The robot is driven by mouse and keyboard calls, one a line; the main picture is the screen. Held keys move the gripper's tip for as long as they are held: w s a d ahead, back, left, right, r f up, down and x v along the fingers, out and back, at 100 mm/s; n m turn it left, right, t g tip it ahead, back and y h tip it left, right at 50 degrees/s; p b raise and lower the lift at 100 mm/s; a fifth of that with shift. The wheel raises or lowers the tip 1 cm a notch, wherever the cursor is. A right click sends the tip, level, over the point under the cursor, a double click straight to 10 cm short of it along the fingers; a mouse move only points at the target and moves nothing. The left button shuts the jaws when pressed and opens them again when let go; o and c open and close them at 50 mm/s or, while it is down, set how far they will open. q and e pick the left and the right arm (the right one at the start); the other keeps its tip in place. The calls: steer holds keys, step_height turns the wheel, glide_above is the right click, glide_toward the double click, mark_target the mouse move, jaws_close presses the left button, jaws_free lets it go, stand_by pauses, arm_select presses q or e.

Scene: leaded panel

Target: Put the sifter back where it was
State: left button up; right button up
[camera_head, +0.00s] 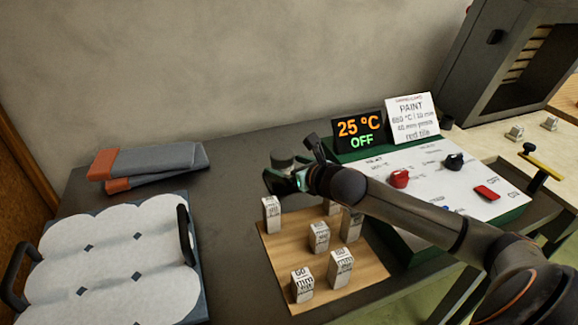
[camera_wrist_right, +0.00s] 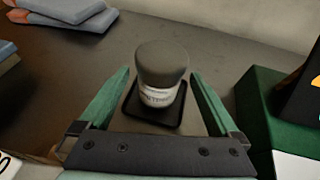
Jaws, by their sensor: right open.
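The sifter, which I take to be the small white jar with a grey domed lid (camera_wrist_right: 160,75), stands upright on a small black square tray (camera_wrist_right: 137,116) in the right wrist view. Its label is too small to read surely. In the head view its grey top (camera_head: 282,160) shows just behind my right gripper (camera_head: 287,182), which hides the rest. My right gripper is open, with its green fingers (camera_wrist_right: 160,95) on either side of the jar and visible gaps to both. My left gripper is not in view.
A wooden board (camera_head: 280,255) with several labelled white blocks lies in front. A control panel (camera_head: 430,190) with a 25 °C display (camera_head: 360,130) stands right.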

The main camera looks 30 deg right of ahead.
steer(key=shift+r, duration=0.2)
steer(key=v, duration=0.8)
steer(key=shift+d+f, duration=0.1)
steer(key=shift+p+v, duration=1)
steer(key=shift+v, duration=1)
